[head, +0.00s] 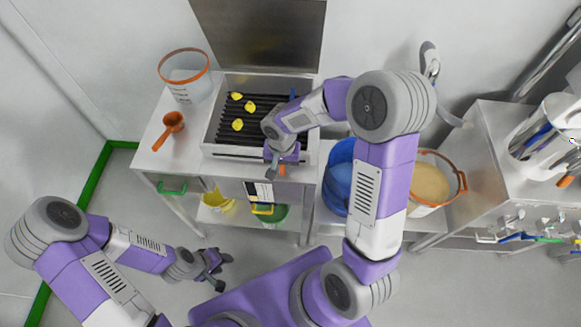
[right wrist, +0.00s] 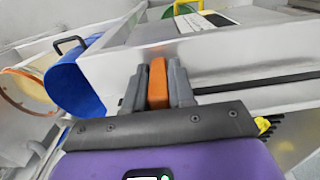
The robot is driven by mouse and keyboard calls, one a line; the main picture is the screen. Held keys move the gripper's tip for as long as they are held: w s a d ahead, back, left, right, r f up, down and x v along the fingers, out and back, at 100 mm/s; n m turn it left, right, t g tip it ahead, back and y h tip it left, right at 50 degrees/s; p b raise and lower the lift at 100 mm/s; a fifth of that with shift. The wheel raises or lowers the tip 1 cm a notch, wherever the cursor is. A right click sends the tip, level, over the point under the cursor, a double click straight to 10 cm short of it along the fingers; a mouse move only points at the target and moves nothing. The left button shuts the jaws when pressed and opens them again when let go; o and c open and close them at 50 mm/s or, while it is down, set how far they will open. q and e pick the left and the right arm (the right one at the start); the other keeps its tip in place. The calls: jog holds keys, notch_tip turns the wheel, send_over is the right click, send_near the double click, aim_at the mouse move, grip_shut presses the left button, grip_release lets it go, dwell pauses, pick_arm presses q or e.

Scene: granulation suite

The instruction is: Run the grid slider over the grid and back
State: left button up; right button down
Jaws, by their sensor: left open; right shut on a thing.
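The grid (head: 262,107) is a set of dark bars inside a grey metal box on the bench, with several yellow lumps (head: 238,125) on its left part. My right gripper (head: 281,162) is at the box's front wall, towards its right end. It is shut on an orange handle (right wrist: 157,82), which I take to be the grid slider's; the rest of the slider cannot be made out. The orange end also shows below the fingers in the head view (head: 282,170). My forearm hides the grid's right part. My left gripper (head: 219,270) is open and empty, low in front of the bench.
An orange scoop (head: 170,129) and a clear orange-rimmed bucket (head: 186,80) stand left of the box. A blue container (head: 338,180) and a tub of pale powder (head: 428,184) are to the right. A metal panel (head: 258,35) rises behind the box.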

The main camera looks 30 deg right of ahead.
jog(key=shift+w+a+b, duration=0.15)
jog(key=shift+w+a, duration=0.4)
jog(key=shift+a, duration=0.35)
jog(key=shift+w+a+b, duration=0.15)
jog(key=shift+w+a, duration=0.4)
jog(key=shift+a, duration=0.35)
jog(key=shift+w+a+b, duration=0.15)
jog(key=shift+w+a, duration=0.4)
jog(key=shift+a, duration=0.35)
jog(key=shift+w+a, duration=0.4)
jog(key=shift+a, duration=0.2)
jog(key=shift+w+a, duration=0.4)
jog(key=shift+a, duration=0.2)
